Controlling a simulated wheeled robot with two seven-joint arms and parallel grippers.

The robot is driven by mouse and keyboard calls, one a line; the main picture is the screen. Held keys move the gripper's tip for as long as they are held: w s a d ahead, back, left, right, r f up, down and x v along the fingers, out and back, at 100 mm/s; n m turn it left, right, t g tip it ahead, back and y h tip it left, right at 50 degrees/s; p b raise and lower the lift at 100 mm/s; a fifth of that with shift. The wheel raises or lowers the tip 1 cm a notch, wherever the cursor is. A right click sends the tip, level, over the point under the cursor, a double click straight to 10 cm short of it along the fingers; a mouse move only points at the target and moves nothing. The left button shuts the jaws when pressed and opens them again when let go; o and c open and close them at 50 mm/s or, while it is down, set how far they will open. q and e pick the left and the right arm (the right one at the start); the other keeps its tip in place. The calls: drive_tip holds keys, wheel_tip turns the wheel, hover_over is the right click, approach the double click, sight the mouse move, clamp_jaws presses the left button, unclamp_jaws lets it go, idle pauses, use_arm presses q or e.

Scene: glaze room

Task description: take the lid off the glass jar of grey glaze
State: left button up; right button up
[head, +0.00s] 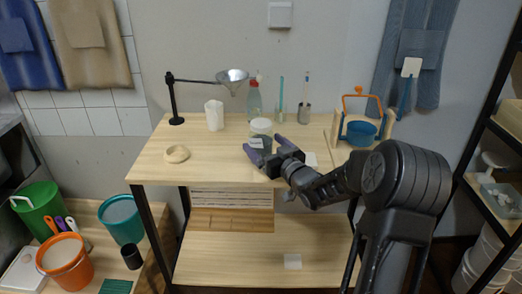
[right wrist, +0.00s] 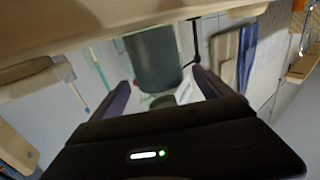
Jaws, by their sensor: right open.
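In the right wrist view the picture is upside down; the dark grey jar (right wrist: 154,58) shows beyond and between the open fingertips (right wrist: 164,84). I cannot tell whether the fingers touch the glass. My left gripper is not in view.
A cream ring (head: 176,154) lies at left. An orange frame with a blue bowl (head: 361,131) stands right.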

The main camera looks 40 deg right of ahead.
drive_tip(key=shift+w+d, duration=0.15)
drive_tip(key=shift+w, duration=1.1)
drive_tip(key=shift+c, duration=0.2)
clamp_jaws()
drive_tip(key=shift+r, duration=0.2)
